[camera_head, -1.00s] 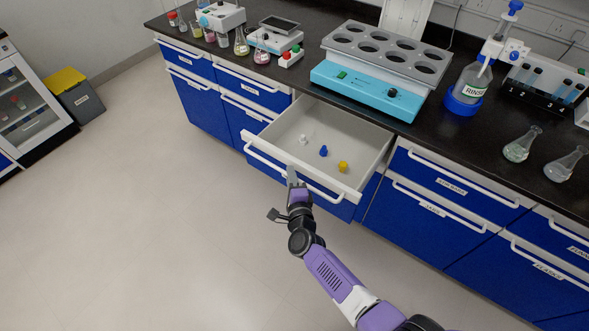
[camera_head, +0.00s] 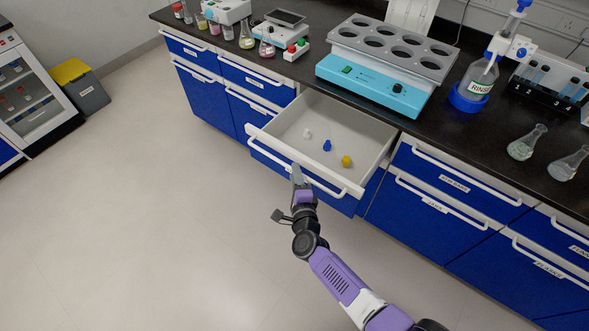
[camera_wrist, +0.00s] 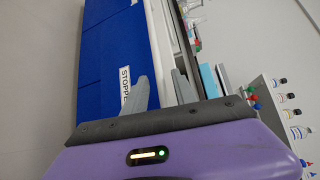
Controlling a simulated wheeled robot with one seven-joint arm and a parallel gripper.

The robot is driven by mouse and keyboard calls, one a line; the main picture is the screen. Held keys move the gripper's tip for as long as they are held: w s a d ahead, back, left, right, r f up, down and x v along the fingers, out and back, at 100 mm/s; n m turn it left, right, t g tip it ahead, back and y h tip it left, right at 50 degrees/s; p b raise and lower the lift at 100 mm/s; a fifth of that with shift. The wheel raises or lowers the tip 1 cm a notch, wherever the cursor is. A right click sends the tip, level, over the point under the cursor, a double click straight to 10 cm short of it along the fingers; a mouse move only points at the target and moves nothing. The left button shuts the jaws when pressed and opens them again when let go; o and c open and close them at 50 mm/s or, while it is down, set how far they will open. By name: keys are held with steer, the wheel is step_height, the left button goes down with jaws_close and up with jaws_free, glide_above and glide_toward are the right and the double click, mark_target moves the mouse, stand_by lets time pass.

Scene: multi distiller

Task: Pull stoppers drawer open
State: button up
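The stoppers drawer (camera_head: 371,164) is pulled out from the counter in the head view. A white stopper (camera_head: 307,133), a blue stopper (camera_head: 327,145) and a yellow stopper (camera_head: 347,160) lie in it. A white bar handle (camera_head: 335,187) runs along its blue front. My gripper (camera_head: 297,174) is at the middle of this handle. In the wrist view, the gripper fingers (camera_wrist: 160,92) stand apart, with a white strip of the drawer front between them. A label reading "STOPPE" (camera_wrist: 125,86) is partly hidden by a finger. Contact with the handle cannot be made out.
Closed blue drawers (camera_head: 440,190) flank the open one. The black countertop (camera_head: 420,122) holds a blue heating block (camera_head: 370,84), a RINSE bottle (camera_head: 478,82) and flasks (camera_head: 525,145). The floor (camera_head: 150,210) to the left is clear.

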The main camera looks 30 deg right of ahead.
steer(key=shift+p+v, duration=0.35)
steer(key=shift+v, duration=2.4)
steer(key=s+a+r+n+t+y, duration=0.3)
steer(key=a+r+n, duration=0.2)
steer(key=r+n, duration=0.5)
steer(key=s+a+r+n+g+y, duration=0.1)
steer(key=s+r+n, duration=0.3)
steer(key=s, duration=0.6)
steer(key=s+r+n+g+y+b, duration=0.1)
steer(key=s+r+n, duration=0.3)
steer(key=s, duration=0.7)
steer(key=s+a+r+n+g+y, duration=0.1)
steer(key=s+r+n, duration=0.4)
steer(key=s, duration=0.6)
steer(key=shift+a+n+y, duration=0.3)
steer(key=shift+n, duration=0.4)
